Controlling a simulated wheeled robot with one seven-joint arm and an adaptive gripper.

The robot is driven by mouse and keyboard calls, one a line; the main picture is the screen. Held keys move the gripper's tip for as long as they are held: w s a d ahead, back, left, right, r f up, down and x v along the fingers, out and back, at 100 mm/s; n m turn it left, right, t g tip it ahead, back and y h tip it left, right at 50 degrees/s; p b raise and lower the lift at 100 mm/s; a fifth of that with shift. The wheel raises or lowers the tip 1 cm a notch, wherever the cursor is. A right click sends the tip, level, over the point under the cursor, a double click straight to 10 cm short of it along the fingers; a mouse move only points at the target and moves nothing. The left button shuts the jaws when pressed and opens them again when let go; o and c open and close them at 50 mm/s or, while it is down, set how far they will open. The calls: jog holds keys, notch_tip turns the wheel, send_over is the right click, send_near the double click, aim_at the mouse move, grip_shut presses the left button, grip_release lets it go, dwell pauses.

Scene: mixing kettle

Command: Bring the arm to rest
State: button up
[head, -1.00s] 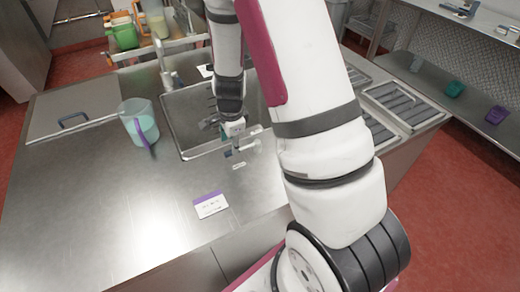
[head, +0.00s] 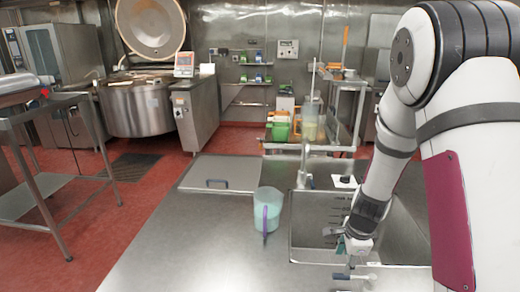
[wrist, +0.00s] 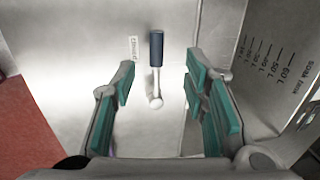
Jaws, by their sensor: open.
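My gripper (head: 352,255) is low at the front edge of the sink (head: 310,262), with my arm reaching down from the right.
A wall with litre marks (wrist: 278,60) is at right in the wrist view. The counter's front left is clear. A large kettle (head: 140,105) stands beyond.

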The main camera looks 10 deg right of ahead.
jog(key=s+a+r+n+t, duration=0.1)
jog(key=s+a+r+n, duration=0.15)
jog(key=r, duration=0.45)
jog(key=s+a+r+n+y, duration=0.1)
jog(key=s+a+r+n, duration=0.2)
jog(key=r, duration=0.4)
jog(key=s+a+r+n+t, duration=0.1)
jog(key=s+a+r+n, duration=0.15)
jog(key=r+n, duration=0.35)
jog(key=s+a+r+n, duration=0.1)
jog(key=s+r+n, duration=0.3)
jog(key=s, duration=0.3)
jog(key=s+a+r+n+t, duration=0.1)
jog(key=s+r+n, duration=0.3)
jog(key=s, duration=0.3)
jog(key=shift+s+a+r+n+h, duration=0.2)
jog(key=shift+s+r+n+h, duration=0.15)
jog(key=shift+r, duration=0.35)
